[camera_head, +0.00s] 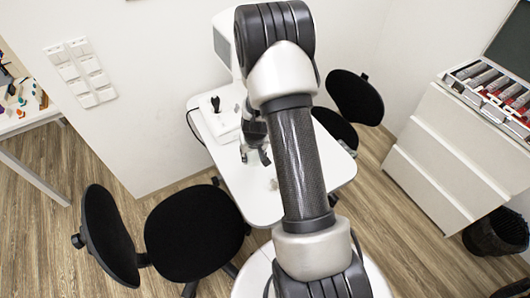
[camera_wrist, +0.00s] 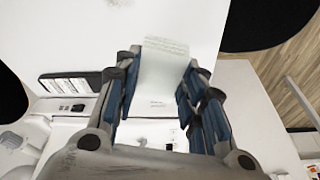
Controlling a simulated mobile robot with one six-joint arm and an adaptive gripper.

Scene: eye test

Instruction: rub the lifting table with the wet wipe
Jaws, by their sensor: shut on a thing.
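The lifting table (camera_head: 250,200) is a white tabletop in the middle of the head view, partly hidden by my arm. Its white surface also fills the upper part of the wrist view (camera_wrist: 80,35). My gripper (camera_wrist: 166,66) has blue-lined fingers on both sides of the wet wipe, a white sheet (camera_wrist: 164,75) with faint print, and is shut on it. In the head view my gripper (camera_head: 255,155) is over the table, left of my arm. I cannot tell whether the wipe touches the tabletop.
A white device with a black joystick (camera_head: 216,104) stands on the table's left back part. Black chairs stand at the left (camera_head: 195,232) and the right back (camera_head: 355,97). A white drawer cabinet (camera_head: 440,150) with a lens case (camera_head: 490,85) is at right.

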